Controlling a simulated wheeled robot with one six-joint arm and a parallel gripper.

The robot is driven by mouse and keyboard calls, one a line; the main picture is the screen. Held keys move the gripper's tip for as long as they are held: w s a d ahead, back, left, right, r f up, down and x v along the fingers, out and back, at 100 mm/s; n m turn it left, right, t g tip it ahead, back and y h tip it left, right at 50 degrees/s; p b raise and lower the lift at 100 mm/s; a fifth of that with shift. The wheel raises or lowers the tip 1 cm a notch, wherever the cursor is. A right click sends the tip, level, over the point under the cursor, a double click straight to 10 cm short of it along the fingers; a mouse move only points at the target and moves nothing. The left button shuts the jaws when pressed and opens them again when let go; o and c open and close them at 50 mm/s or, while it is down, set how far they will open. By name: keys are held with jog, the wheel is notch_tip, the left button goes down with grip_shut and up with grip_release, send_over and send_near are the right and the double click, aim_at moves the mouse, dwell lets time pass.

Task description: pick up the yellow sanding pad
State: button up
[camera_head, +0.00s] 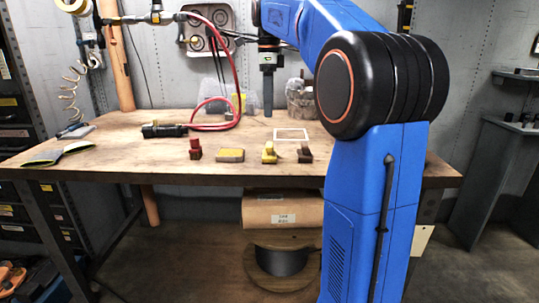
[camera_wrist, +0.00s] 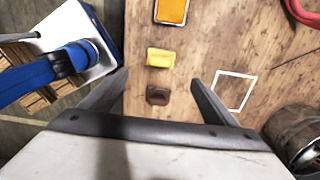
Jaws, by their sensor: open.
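The yellow sanding pad (camera_head: 269,153) is a small block with a raised top near the front edge of the wooden workbench (camera_head: 110,150). It also shows in the wrist view (camera_wrist: 160,57), above the brown block, lying beyond the fingertips. My gripper (camera_wrist: 158,82) is open and empty, its two dark fingers spread either side of the brown block (camera_wrist: 157,95) as seen from above. The fingers appear apart from the pad.
The brown block (camera_head: 305,153) is close beside the pad on the right. A flat orange-yellow block (camera_head: 230,155) and a red block (camera_head: 195,150) are to the left. A red hose (camera_head: 237,90) loops onto the bench.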

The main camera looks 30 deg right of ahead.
aim_at(267, 144)
notch_tip(267, 144, down, 10)
jog(key=shift+f, duration=0.1)
jog(key=shift+w+a+f, duration=0.1)
jog(key=shift+f, duration=1.25)
jog(key=shift+w+a+f, duration=0.1)
jog(key=shift+f, duration=1.2)
jog(key=c, duration=1.3)
notch_tip(267, 144, up, 10)
jog(key=shift+r, duration=0.1)
